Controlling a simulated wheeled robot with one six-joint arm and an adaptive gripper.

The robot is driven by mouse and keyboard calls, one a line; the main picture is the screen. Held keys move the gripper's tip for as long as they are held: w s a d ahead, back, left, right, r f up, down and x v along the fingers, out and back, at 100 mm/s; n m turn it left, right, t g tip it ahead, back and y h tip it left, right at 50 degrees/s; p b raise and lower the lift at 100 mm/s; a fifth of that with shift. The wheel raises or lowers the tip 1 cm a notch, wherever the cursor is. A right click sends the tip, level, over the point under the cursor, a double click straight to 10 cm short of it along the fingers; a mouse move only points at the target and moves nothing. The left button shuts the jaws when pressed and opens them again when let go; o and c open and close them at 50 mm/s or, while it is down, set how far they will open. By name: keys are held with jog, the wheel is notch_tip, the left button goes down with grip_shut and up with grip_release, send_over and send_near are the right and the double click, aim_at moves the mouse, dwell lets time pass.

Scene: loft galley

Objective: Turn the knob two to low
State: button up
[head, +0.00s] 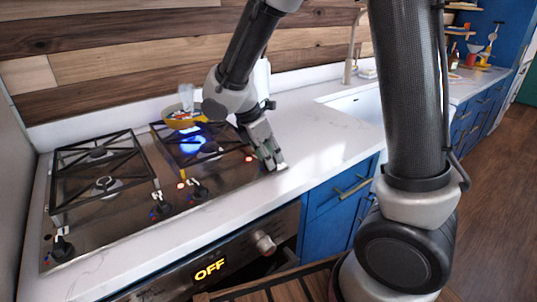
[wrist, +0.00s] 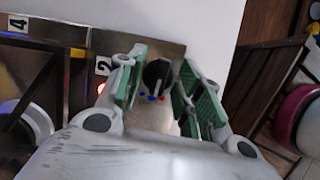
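Knob two (wrist: 157,73) is black with a pale pointer line, beside a "2" label (wrist: 103,66) in the wrist view. Red and blue marks show at its near edge. A red light glows beside the label. My gripper (wrist: 160,88) is open, with its green-padded fingers on either side of the knob; I cannot tell whether they touch it. In the head view my gripper (head: 270,157) is at the right end of the cooktop (head: 130,228) and hides the knob. A blue flame (head: 203,145) burns at the right burner.
A yellow pan (head: 184,119) with items in it sits at the back of the right grate. Several other knobs (head: 199,189) line the cooktop's front. Below, the oven panel reads "OFF" beside an oven knob (head: 264,242). White counter (head: 325,140) right of my gripper is clear.

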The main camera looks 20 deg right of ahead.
grip_shut()
jog(key=shift+m, duration=0.4)
jog(key=m+g, duration=0.1)
jog(key=m, duration=0.2)
jog(key=shift+w+m+g, duration=0.1)
jog(key=shift+m+g, duration=0.3)
jog(key=m+g, duration=0.1)
jog(key=m, duration=0.4)
jog(key=shift+g+y, duration=0.3)
jog(key=shift+g, duration=0.1)
